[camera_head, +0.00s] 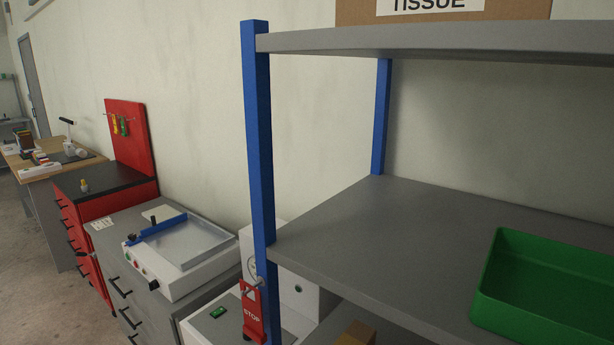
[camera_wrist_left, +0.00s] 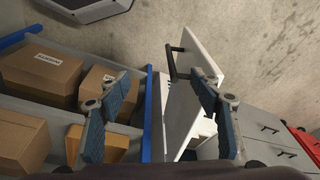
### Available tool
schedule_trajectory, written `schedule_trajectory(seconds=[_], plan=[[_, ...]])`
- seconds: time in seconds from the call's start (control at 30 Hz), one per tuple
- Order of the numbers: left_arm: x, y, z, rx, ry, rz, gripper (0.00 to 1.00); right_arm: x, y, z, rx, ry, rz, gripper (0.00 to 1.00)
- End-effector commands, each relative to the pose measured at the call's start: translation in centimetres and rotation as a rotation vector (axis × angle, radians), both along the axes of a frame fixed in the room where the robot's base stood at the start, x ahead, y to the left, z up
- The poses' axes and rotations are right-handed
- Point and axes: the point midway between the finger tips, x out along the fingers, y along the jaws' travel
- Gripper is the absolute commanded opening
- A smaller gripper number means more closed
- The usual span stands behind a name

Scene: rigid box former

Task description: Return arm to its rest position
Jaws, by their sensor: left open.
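My left gripper (camera_wrist_left: 162,92) shows in the left wrist view with its two blue-padded fingers spread wide and nothing between them. Behind the gap are a blue shelf post (camera_wrist_left: 147,115) and a white panel (camera_wrist_left: 193,88) with a black handle (camera_wrist_left: 178,62). I cannot tell how far these are from the fingers. Neither of my arms shows in the head view, and my right gripper is in no view.
A grey shelf (camera_head: 420,215) with a blue post (camera_head: 258,140) and a green bin (camera_head: 545,290) stands at the right of the head view. A white machine (camera_head: 180,250) sits on grey drawers. In the wrist view, cardboard boxes (camera_wrist_left: 40,72) fill the shelves.

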Motion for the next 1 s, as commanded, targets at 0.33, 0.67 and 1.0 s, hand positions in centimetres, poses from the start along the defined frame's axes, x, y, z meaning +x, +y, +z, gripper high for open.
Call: schedule_trajectory(seconds=[0.33,0.67,1.0], plan=[[-8.5,1.2,-15.6,0.01,0.077,-0.015,0.59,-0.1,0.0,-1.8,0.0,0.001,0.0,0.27],[-17.4,3.0,-22.5,0.018,0.122,-0.027,0.59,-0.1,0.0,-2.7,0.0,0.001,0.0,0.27],[-18.8,3.3,-23.0,0.018,0.127,-0.029,0.59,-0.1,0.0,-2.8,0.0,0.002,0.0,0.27]])
